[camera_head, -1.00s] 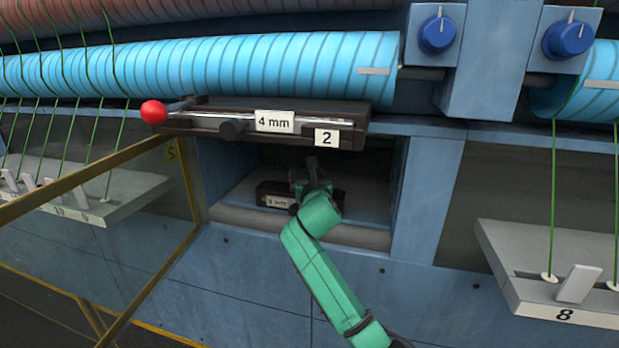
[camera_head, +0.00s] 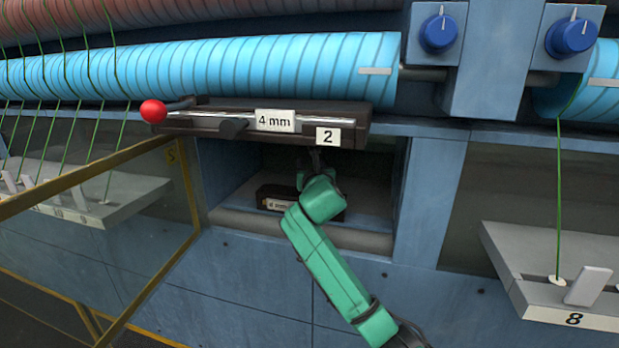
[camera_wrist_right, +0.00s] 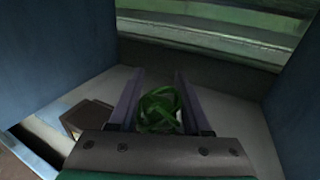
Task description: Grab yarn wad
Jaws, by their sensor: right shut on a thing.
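The yarn wad (camera_wrist_right: 159,108) is a green tangle between the two fingers of my right gripper (camera_wrist_right: 155,100) in the right wrist view. The gripper is shut on it. In the head view my right gripper (camera_head: 315,162) is inside the open compartment, under the dark bar labelled "4 mm" and "2" (camera_head: 210,121). The wad is hidden there by the gripper and wrist. My left gripper is not in view.
A dark block with a white label (camera_head: 268,193) lies on the compartment floor just left of my right wrist. Side walls are close on both sides. An open glass door with a yellow frame (camera_head: 187,190) stands at left. A grey ledge numbered 8 (camera_head: 545,300) juts out at right.

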